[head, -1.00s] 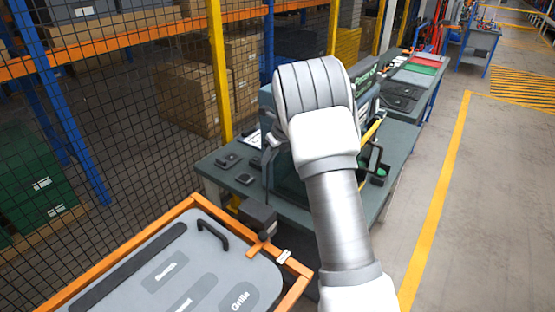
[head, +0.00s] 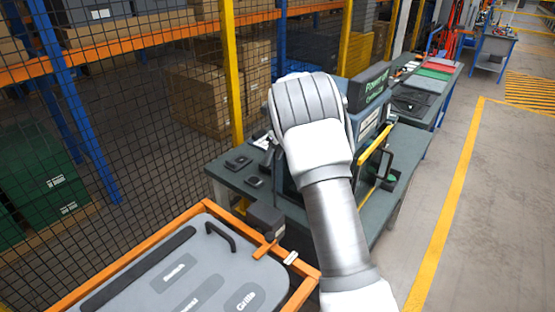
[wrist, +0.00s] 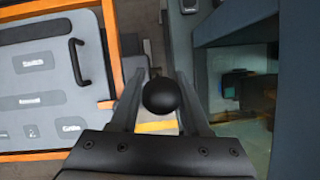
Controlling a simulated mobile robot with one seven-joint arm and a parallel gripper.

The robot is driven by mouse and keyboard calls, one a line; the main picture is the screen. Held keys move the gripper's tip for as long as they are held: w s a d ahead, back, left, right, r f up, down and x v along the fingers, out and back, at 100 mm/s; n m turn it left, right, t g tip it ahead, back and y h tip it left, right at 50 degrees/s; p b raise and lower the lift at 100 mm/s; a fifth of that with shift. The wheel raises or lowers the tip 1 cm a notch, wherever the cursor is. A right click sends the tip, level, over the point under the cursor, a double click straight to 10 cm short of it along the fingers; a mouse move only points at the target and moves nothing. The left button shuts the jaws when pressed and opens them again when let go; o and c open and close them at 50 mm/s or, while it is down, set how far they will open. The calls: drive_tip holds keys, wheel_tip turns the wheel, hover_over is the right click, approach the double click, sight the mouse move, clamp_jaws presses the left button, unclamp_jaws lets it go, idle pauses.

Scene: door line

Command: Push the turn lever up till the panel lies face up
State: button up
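The grey panel (head: 205,270), with its black handle and rounded label plates, sits in an orange frame at the lower left, labelled side toward the head camera. It also shows at the left of the wrist view (wrist: 45,85). In the wrist view a round black knob (wrist: 160,97), apparently the turn lever's end, lies between the fingers of my gripper (wrist: 160,92). The fingers stand apart on either side of it; I cannot tell whether they touch it. The lever's shaft is hidden. In the head view my arm hides the gripper.
A dark box (head: 265,218) stands at the frame's right corner. A grey-green bench (head: 235,178) with small black devices and a machine is beyond it. A mesh fence (head: 150,150) runs along the left. The floor (head: 490,220) at the right is clear.

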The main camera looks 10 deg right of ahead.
drive_tip(key=shift+w+a, duration=0.3)
drive_tip(key=shift+a, duration=0.1)
drive_tip(key=shift+s+d+f, duration=0.15)
drive_tip(key=shift+s+d, duration=0.05)
drive_tip(key=b+v, duration=0.2)
drive_tip(key=v, duration=1.5)
drive_tip(key=shift+r, duration=0.3)
